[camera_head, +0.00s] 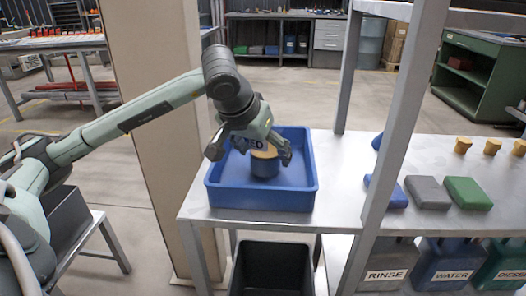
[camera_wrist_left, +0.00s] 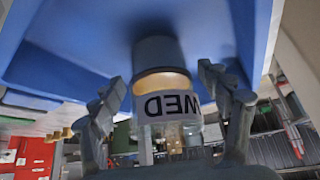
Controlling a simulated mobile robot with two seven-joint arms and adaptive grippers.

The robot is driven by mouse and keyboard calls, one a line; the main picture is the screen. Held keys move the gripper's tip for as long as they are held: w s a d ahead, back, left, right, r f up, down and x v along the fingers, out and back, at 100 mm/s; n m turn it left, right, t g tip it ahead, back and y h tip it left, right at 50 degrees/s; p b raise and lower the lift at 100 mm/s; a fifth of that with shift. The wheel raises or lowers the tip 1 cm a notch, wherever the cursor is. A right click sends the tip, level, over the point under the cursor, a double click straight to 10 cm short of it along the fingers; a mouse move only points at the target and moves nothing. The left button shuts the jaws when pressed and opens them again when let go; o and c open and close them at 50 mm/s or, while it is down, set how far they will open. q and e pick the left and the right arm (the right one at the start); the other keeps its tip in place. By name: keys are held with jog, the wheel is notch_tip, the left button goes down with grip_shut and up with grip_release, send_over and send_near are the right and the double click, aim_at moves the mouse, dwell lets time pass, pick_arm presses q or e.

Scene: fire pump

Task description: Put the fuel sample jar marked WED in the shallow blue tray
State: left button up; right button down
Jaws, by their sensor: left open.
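The shallow blue tray (camera_head: 300,202) stands on the metal bench in the head view. Its blue floor fills the top of the left wrist view (camera_wrist_left: 60,50). The fuel sample jar (camera_head: 265,165) is in the tray, with a dark base and amber contents. Its label reads WED, upside down in the left wrist view (camera_wrist_left: 168,105). The jar looks upright on the tray floor. My left gripper (camera_head: 250,153) is over the tray, open, with one finger on each side of the jar. The fingers look apart from it. My right gripper is not in view.
A grey upright post (camera_head: 405,110) rises right of the tray. A dark open bin (camera_head: 272,268) stands under the tray's bench.

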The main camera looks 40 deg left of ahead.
pick_arm(q)
jog(key=shift+r, duration=0.1)
jog(key=shift+r, duration=0.15)
jog(key=v, duration=1.1)
jog(key=shift+s+r+p, duration=0.2)
jog(key=shift+r+p, duration=0.15)
jog(key=shift+p, duration=0.05)
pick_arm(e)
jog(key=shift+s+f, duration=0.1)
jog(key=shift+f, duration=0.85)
